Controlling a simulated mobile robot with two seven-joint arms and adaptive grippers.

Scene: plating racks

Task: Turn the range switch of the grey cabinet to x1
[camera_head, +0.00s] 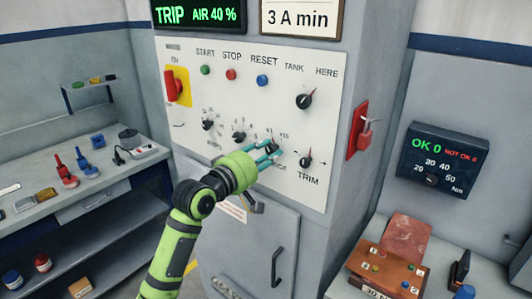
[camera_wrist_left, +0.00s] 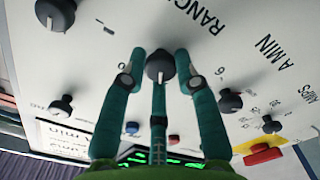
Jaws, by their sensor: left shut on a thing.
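The grey cabinet (camera_head: 240,50) has a white control panel with several black knobs. The range switch (camera_head: 276,147) is a black knob low in the panel's middle, left of the TRIM knob (camera_head: 305,163). My left gripper (camera_head: 271,151) reaches it from below left, its teal fingers shut around the knob. In the left wrist view, the panel is upside down. The range switch (camera_wrist_left: 160,66) sits between the fingertips of my left gripper (camera_wrist_left: 160,60), with its white mark toward the bottom of the picture. The fingers hide part of the scale, and I cannot read the x1 mark. My right gripper is not in view.
The TANK knob (camera_head: 304,100), a red-and-yellow switch (camera_head: 177,86) and two smaller knobs share the panel. A red lever box (camera_head: 357,130) is on the cabinet's right side. A workbench (camera_head: 115,170) with tools stands left. A torque display (camera_head: 437,160) hangs right.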

